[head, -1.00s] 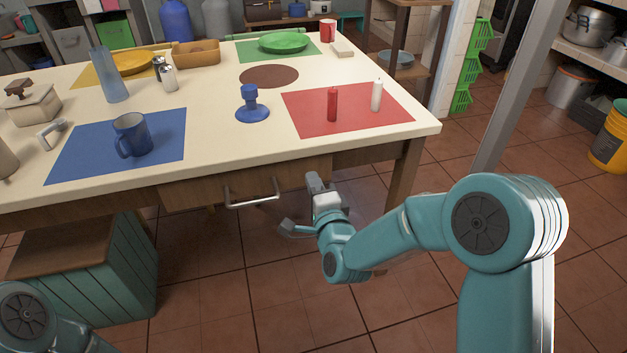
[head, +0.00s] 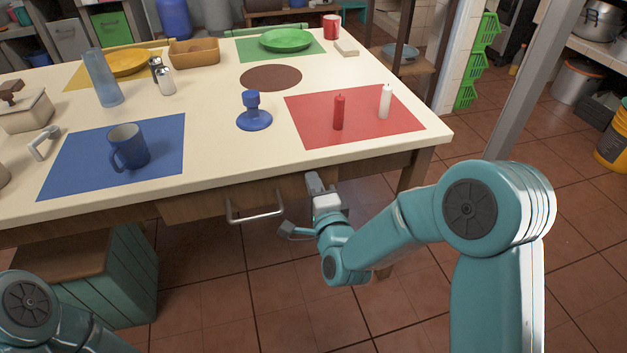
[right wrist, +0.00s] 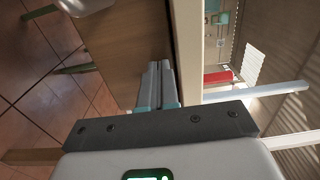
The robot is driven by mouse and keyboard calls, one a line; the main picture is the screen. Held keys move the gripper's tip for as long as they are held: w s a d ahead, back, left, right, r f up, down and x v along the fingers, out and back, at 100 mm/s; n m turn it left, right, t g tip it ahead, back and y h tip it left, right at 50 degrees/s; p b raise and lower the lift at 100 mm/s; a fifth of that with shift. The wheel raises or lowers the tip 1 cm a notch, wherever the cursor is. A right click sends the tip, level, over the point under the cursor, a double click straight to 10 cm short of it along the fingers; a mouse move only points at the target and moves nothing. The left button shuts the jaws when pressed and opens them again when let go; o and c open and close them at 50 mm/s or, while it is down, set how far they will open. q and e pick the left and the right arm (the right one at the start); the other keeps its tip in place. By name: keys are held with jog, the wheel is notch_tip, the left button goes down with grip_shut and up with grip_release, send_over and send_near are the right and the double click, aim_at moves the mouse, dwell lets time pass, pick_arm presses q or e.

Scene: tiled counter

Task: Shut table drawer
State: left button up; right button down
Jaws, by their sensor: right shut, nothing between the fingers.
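The table drawer (head: 215,203) has a brown wooden front under the cream tabletop, with a metal bar handle (head: 257,216). Its front sits close beneath the table's front edge; I cannot tell from here how far it stands out. My right gripper (head: 314,183) is at the right end of the drawer front, right of the handle and not holding it. In the right wrist view its fingers (right wrist: 158,80) are together and empty, pointing along the brown wood beside the pale table edge. Whether they touch the wood is unclear. My left gripper is out of view.
The table (head: 215,150) carries a blue mug (head: 128,148), a blue stand (head: 254,115), red and white candles (head: 386,101), and a green plate (head: 285,40). A green-sided wooden crate (head: 125,265) stands below left. The tiled floor (head: 220,310) in front is clear.

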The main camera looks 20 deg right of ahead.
aim_at(309, 170)
jog(key=shift+w, duration=0.1)
dwell(0.3)
jog(key=w+b, duration=0.1)
jog(key=w, duration=0.2)
jog(key=shift+w+f+b, duration=0.2)
jog(key=shift+w+b, duration=0.15)
jog(key=shift+w+r, duration=0.15)
jog(key=shift+r, duration=0.25)
